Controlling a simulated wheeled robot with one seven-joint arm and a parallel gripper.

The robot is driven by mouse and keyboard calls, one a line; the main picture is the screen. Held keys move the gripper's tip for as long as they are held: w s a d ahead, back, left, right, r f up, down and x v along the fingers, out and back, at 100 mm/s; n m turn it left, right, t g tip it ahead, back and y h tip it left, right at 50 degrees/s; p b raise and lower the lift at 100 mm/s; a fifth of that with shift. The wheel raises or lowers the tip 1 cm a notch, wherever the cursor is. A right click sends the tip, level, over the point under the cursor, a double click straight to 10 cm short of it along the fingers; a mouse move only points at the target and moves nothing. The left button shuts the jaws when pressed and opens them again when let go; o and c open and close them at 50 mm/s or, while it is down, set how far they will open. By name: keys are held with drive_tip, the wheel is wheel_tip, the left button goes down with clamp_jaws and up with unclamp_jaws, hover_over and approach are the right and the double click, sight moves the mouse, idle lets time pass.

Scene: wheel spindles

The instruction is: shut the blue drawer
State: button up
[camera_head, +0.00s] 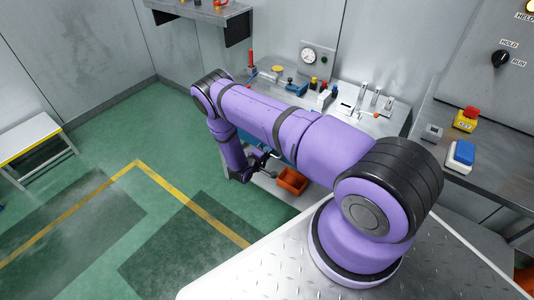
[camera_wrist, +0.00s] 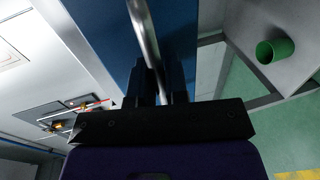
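The blue drawer (camera_wrist: 105,35) fills the upper middle of the wrist view as a flat blue front. A silver bar handle (camera_wrist: 143,25) runs along it. My gripper (camera_wrist: 163,82) has its two black fingers close on either side of this bar, with the bar between them, and looks shut on it. In the head view my gripper (camera_head: 264,162) is low in front of the workbench, at the far end of my arm. There my arm hides most of the drawer, and how far it stands out cannot be told.
An orange bin (camera_head: 292,181) sits on the low shelf beside my gripper. The workbench top (camera_head: 395,122) holds a gauge (camera_head: 317,58) and several small items. A green cup (camera_wrist: 275,50) shows in the wrist view. Open green floor (camera_head: 110,130) lies to the left, with a bench (camera_head: 30,135) beyond.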

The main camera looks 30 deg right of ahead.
clamp_jaws()
drive_tip(key=shift+r+x, duration=0.2)
drive_tip(key=shift+x, duration=0.8)
drive_tip(key=shift+r+x, duration=0.2)
drive_tip(key=shift+x, duration=0.8)
drive_tip(key=shift+d, duration=0.1)
drive_tip(key=o, duration=0.5)
unclamp_jaws()
drive_tip(key=shift+d, duration=0.1)
drive_tip(key=shift+o, duration=0.2)
drive_tip(key=v, duration=1.1)
drive_tip(key=shift+w+f, duration=0.1)
drive_tip(key=shift+w, duration=0.05)
